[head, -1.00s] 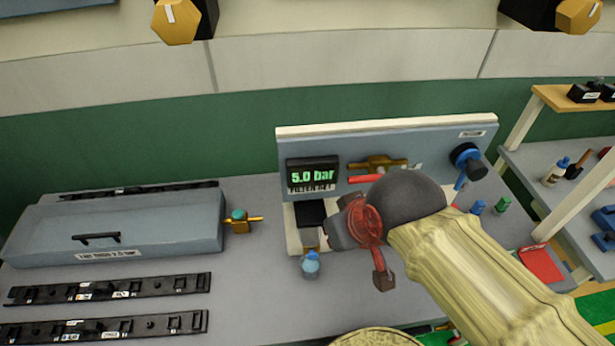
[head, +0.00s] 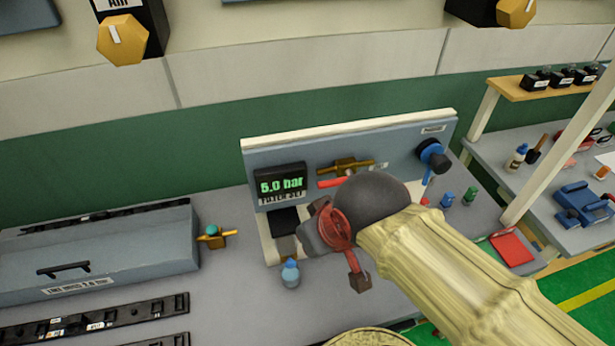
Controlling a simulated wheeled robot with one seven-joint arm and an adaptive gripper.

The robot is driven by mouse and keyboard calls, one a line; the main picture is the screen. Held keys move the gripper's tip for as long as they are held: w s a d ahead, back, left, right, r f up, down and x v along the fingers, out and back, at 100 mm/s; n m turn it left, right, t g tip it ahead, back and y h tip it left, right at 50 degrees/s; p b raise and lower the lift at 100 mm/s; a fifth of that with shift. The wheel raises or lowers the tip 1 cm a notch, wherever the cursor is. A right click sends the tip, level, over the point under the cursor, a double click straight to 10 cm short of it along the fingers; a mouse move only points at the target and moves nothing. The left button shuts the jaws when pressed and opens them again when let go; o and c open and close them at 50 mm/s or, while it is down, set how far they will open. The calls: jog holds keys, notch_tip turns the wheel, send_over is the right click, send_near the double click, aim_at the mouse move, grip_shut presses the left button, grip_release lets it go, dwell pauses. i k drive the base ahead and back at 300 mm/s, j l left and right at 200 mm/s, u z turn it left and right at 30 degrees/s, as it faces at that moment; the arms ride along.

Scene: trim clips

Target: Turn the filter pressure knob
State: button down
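A grey-blue panel (head: 394,144) with a pale top edge stands on the bench. Its display (head: 280,185) reads 5.0 bar, with a filter label below it. A dark block (head: 285,220) sits under the display, beside a pale upright. A blue and black round knob-like part (head: 433,155) is at the panel's right end; I cannot read whether it is the filter pressure knob. My gripper (head: 338,245), red and grey, is in front of the panel, right of the dark block. My arm hides the panel's lower middle. I cannot see whether the fingers are apart.
A small blue-topped bottle (head: 290,273) stands close left of my gripper. A brass valve (head: 345,165) and red handle (head: 338,182) are on the panel. A grey lidded box (head: 110,250) and black rails (head: 90,320) lie left. A shelf stand (head: 545,90) is right.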

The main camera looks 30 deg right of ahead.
aim_at(440, 164)
jog(key=l+z, duration=0.15)
jog(key=z, duration=1.35)
jog(key=k+j+u, duration=0.15)
jog(key=k, duration=0.35)
jog(key=k+j+u, duration=0.2)
jog(key=k+j, duration=0.25)
